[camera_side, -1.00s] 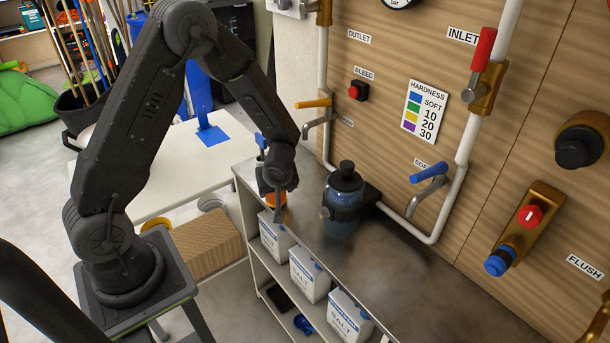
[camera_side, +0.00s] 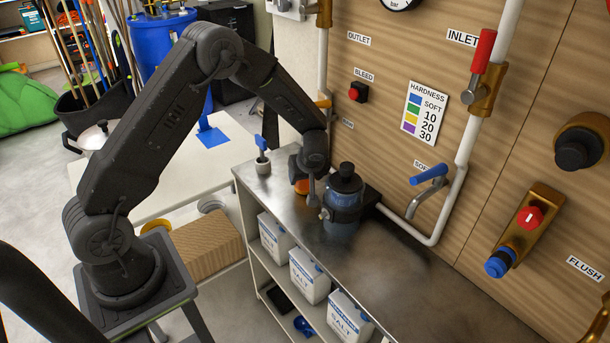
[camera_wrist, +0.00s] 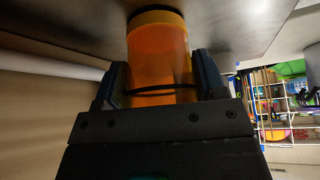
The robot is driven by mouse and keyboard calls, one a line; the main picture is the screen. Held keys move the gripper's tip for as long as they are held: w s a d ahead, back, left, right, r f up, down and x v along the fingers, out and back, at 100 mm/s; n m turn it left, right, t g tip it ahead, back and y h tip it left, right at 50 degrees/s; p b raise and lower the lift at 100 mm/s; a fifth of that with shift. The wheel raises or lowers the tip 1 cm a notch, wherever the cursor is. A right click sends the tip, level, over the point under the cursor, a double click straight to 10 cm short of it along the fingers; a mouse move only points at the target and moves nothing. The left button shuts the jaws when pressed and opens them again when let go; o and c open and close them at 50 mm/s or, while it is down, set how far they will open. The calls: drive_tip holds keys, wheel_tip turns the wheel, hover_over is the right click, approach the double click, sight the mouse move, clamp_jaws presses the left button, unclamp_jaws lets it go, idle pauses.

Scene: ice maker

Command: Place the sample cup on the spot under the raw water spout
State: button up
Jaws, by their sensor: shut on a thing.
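The sample cup (camera_wrist: 158,58) is orange and stands between the two fingers of my gripper (camera_wrist: 161,82) in the wrist view. My gripper is shut on it. In the side view a small orange part of the cup (camera_side: 301,187) shows beside my gripper (camera_side: 307,193), low over the metal bench (camera_side: 395,275). Whether the cup touches the bench is hard to tell. The raw water spout with its orange handle (camera_side: 323,104) is on the wooden panel, mostly hidden behind my arm. The spot under it is hidden too.
The soft water tap (camera_side: 429,175) has a blue handle. A small pot with a blue tool (camera_side: 263,164) stands at the bench's far left. The bench's front right is clear.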

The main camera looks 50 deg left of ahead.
drive_tip(key=shift+f, duration=0.15)
drive_tip(key=o, duration=0.9)
drive_tip(key=shift+o, duration=0.2)
drive_tip(key=shift+d+r, duration=0.15)
drive_tip(key=shift+r, duration=0.35)
drive_tip(key=s+d+r+m+t+h, duration=0.1)
drive_tip(key=s+d+r+m, duration=0.2)
drive_tip(key=s+d+r, duration=0.55)
drive_tip(key=s+d+r+m+h, duration=0.1)
drive_tip(key=s+r+m, duration=0.3)
drive_tip(key=r, duration=0.9)
drive_tip(key=s+d+r+m+t+h, duration=0.1)
drive_tip(key=s+d+r+m, duration=0.1)
drive_tip(key=s, duration=0.5)
drive_tip(key=s+d+r+m+t+h, duration=0.1)
drive_tip(key=s+d+r+m+h, duration=0.1)
drive_tip(key=s+m, duration=0.2)
drive_tip(key=s, duration=0.3)
drive_tip(key=shift+s+d+r+m+h, duration=0.2)
drive_tip(key=shift+s+d+m+h, duration=0.1)
drive_tip(key=shift+d+m, duration=0.1)
